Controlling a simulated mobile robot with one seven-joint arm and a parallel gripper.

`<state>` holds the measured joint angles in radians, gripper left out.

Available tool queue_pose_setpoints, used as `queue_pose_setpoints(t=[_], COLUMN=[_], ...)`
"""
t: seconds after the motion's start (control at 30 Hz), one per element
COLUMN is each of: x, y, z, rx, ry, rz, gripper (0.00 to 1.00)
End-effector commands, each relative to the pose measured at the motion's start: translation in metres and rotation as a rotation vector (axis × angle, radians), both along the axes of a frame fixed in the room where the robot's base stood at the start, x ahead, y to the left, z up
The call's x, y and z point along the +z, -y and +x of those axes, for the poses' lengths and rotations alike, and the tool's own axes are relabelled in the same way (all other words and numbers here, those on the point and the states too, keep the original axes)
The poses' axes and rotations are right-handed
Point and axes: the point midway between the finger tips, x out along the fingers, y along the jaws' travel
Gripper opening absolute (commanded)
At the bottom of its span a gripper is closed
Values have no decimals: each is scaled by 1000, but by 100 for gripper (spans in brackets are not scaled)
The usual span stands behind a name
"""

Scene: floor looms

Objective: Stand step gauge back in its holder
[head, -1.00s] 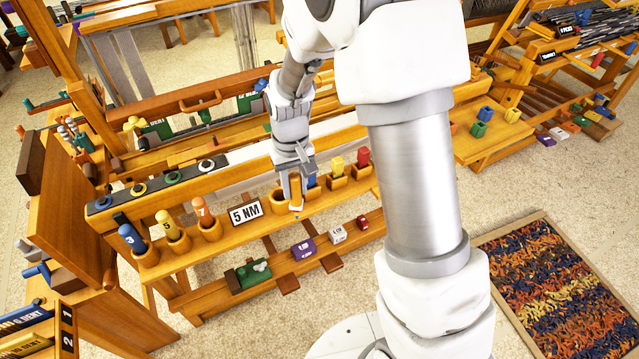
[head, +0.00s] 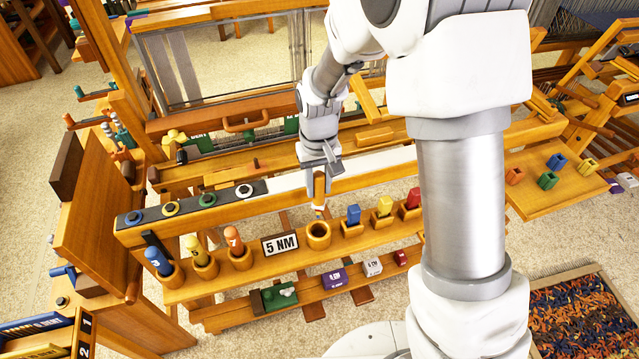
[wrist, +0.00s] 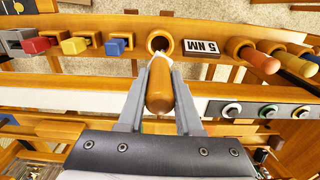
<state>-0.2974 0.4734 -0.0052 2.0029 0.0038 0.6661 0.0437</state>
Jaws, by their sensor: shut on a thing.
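The step gauge (head: 319,187) has a plain wooden handle and a pale lower end. My gripper (head: 320,168) is shut on its handle and holds it roughly upright. In the wrist view the handle (wrist: 160,88) lies between the two fingers of my gripper (wrist: 158,110). The holder, a round wooden cup (head: 318,236), stands on the bench rail beside the "5 NM" sign (head: 281,245). It also shows in the wrist view (wrist: 160,38), with its hole partly open to view. The gauge's lower end is at the cup's far side in the head view; I cannot tell its exact height above the rim.
Left of the sign, cups hold an orange (head: 234,240), a yellow (head: 195,249) and a blue handled tool (head: 158,261). To the right stand blue (head: 353,215), yellow (head: 385,206) and red (head: 413,198) blocks in holders. A lower shelf (head: 230,310) carries small labelled blocks.

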Motion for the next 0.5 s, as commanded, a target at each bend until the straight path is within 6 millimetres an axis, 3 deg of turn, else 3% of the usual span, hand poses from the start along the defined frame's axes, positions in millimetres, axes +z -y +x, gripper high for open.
queue_pose_setpoints(t=[0.5], x=[-4], y=[0], z=[0], rx=[0], ry=[0], rz=[0], gripper=[0])
